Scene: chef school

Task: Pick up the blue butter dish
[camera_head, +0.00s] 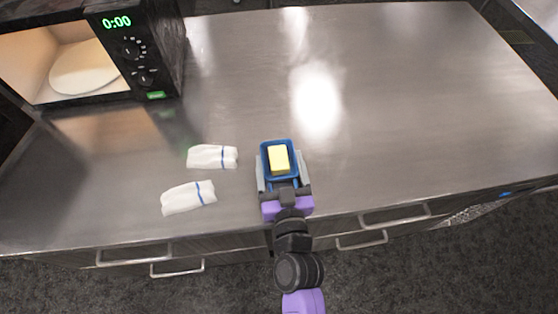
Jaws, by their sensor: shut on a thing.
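The blue butter dish (267,148) is a small open tray with a yellow block of butter (279,160) in it. It is near the front edge of the steel counter, right of the two white cloths. My gripper (280,172) reaches in from the front edge and is shut on the dish, with a grey finger along its left and right sides. The gripper body hides the dish's near end. I cannot tell whether the dish touches the counter or is slightly above it.
Two folded white cloths with blue stripes, one farther (205,156) and one nearer (182,199), lie left of the dish. An open microwave (140,50) stands at the back left. The steel counter (420,110) is clear to the right. Drawer handles (395,215) project along the front.

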